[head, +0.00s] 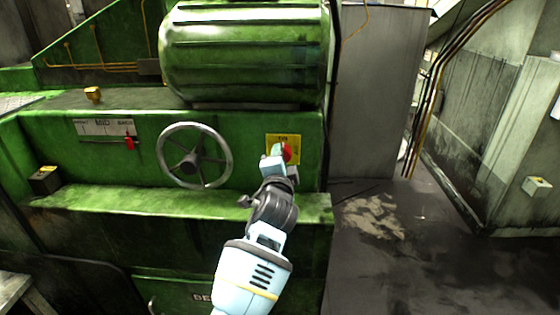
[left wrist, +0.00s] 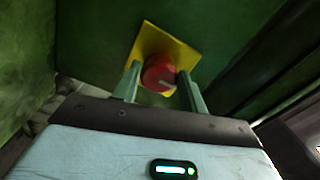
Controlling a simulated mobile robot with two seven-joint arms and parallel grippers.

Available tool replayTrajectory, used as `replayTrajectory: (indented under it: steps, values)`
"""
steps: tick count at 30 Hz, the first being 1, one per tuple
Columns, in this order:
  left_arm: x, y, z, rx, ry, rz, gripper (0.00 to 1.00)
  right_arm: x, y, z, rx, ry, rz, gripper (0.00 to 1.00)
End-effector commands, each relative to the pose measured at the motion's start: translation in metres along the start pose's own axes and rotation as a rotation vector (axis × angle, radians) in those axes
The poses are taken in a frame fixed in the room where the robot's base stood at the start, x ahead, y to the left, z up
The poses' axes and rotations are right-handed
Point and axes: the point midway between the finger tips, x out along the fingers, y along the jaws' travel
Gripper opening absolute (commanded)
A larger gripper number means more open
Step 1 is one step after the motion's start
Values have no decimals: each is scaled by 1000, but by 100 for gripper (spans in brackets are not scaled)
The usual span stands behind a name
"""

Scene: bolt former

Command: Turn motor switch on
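The motor switch is a round red knob (head: 287,152) on a yellow plate (head: 284,138), on the front of the green machine. In the left wrist view, the red knob (left wrist: 158,75) has a pale slanted line on its face, with the yellow plate (left wrist: 150,41) behind it. My left gripper (head: 279,157) is in front of the switch and hides part of it. In the wrist view, the fingers of my left gripper (left wrist: 160,72) are apart, one on each side of the knob. I cannot tell whether they touch it. My right gripper is not in view.
A handwheel (head: 194,156) sticks out of the machine left of the switch. A green ledge (head: 110,202) runs below, and a large green cylinder (head: 245,50) is above. A grey cabinet (head: 378,90) stands to the right. The floor (head: 430,240) at right is open.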

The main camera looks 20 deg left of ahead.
Motion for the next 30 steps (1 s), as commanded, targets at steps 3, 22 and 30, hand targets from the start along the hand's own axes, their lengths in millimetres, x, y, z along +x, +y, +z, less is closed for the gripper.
replayTrajectory:
  steps: [3, 22, 30]
  values:
    - [0, -1, 0, -3, 0, -1, 56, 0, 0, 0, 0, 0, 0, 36]
    - [-27, 0, 0, -1, 1, 0, 64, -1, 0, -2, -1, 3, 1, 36]
    - [-64, 0, 0, -1, 1, -1, 64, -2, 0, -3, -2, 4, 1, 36]
